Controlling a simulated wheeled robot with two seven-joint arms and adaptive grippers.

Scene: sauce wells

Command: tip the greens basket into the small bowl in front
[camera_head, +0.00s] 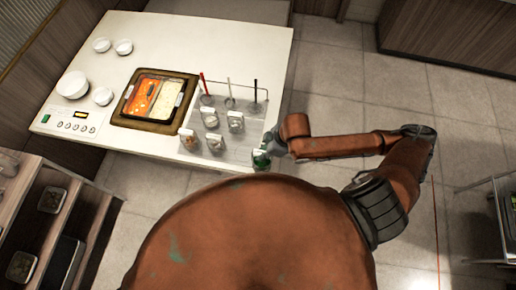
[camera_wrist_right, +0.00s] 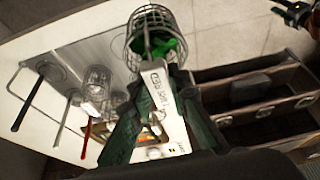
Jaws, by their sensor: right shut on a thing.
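My right gripper (camera_head: 272,145) is at the right end of the counter. In the right wrist view its green fingers (camera_wrist_right: 160,112) are shut on the pale handle of the greens basket (camera_wrist_right: 150,22). This is a round wire basket with green leaves inside; it also shows in the head view (camera_head: 260,160), small and partly hidden, by the rack's right front corner. I cannot tell whether it touches anything below. A small white bowl (camera_head: 103,96) stands at the left of the counter, nearest the front of the small bowls and far from the gripper. My left gripper is not in view.
A grey rack (camera_head: 245,128) holds several wire baskets and upright ladles. Left of it is a divided hot pot (camera_head: 123,106) with red and pale broth. A larger white bowl (camera_head: 72,85), two small bowls (camera_head: 101,45) and a control panel (camera_head: 73,121) are further left.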

